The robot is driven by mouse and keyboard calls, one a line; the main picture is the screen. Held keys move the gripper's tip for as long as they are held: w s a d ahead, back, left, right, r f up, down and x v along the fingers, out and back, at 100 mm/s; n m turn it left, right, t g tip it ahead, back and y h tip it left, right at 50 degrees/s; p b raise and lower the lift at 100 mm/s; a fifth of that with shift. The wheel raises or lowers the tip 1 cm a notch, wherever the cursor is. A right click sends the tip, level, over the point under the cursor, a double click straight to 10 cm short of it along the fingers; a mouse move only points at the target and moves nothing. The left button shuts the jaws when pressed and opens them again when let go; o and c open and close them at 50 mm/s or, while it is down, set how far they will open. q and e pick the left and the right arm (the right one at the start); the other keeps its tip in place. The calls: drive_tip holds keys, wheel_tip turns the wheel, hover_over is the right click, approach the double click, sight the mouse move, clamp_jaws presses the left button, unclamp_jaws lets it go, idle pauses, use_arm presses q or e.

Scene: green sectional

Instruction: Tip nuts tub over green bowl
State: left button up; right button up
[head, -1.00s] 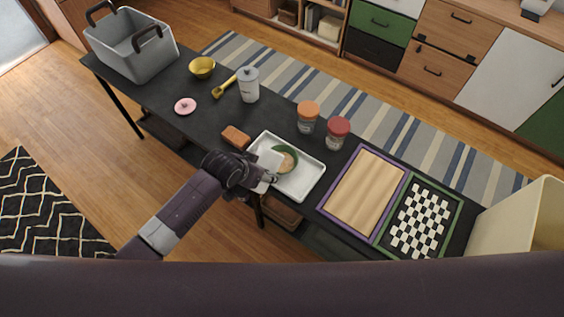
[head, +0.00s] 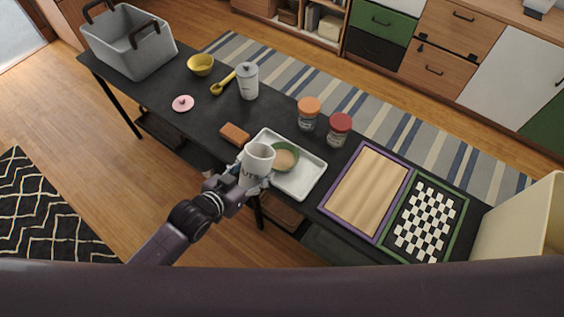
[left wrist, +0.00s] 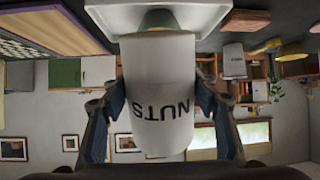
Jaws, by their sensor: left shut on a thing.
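The white nuts tub (head: 257,165), lettered "NUTS", is in my left gripper (head: 252,178), which is shut on it. In the head view it looks close to upright, its open top showing, above the near left part of the white tray. The tub (left wrist: 158,95) fills the middle of the left wrist view between the two fingers (left wrist: 160,110). The green bowl (head: 293,150) sits on the tray with tan contents in it, just right of the tub, which hides part of its left side. The bowl (left wrist: 158,19) also shows beyond the tub in the left wrist view. My right gripper is not in view.
The white tray (head: 306,181) lies on the dark table. A brown block (head: 235,134) is left of it. Two jars, orange-lidded (head: 308,113) and red-lidded (head: 339,129), stand behind it. A purple-framed board (head: 368,192) is to the right.

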sight(248, 175)
use_arm(q)
drive_tip(key=s+t+h+b, duration=0.1)
drive_tip(key=b, duration=0.1)
drive_tip(key=a+r+t+b, duration=0.1)
drive_tip(key=b, duration=0.2)
drive_tip(key=shift+s+t+h, duration=0.35)
drive_tip(key=shift+t+h, duration=0.05)
drive_tip(key=shift+s+a+r+t+b, duration=0.1)
drive_tip(key=shift+s+r+t+b, duration=0.05)
drive_tip(key=shift+r+t+b, duration=0.3)
drive_tip(key=shift+r, duration=0.25)
drive_tip(key=shift+f+t+h+b, duration=0.4)
drive_tip(key=shift+h+b, duration=0.1)
drive_tip(key=shift+b, duration=0.75)
drive_tip(key=shift+r+b, duration=0.15)
drive_tip(key=shift+b, duration=0.45)
drive_tip(key=shift+r+t, duration=0.25)
wheel_tip(248, 175, up, 4)
drive_tip(key=p, duration=0.4)
drive_tip(key=shift+p, duration=0.3)
